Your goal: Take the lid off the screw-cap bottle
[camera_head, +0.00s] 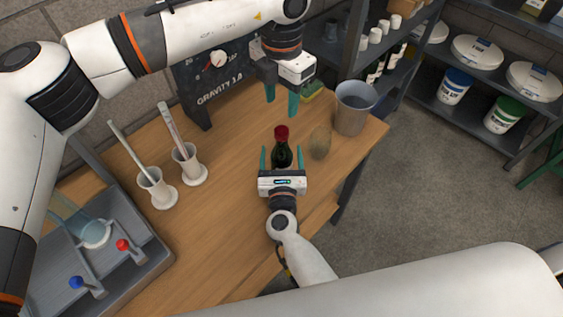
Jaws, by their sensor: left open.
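The screw-cap bottle (282,156) is dark and stands upright on the wooden bench. Its red lid (281,132) is on top. My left gripper (282,105) is above and behind the bottle in the picture, with its teal fingers pointing down. It is open and empty, apart from the lid. My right gripper (282,158) comes from the near side, with one finger on each side of the bottle. Gaps show between its fingers and the glass, so it looks open. The gripper body hides the bottle's base.
A brownish glass (320,142) stands close right of the bottle, with a grey bucket (354,108) beyond it. Two white cylinder holders (188,164) (157,188) and a grey sink (125,225) are on the left. A "GRAVITY 1.0" board (222,75) stands behind.

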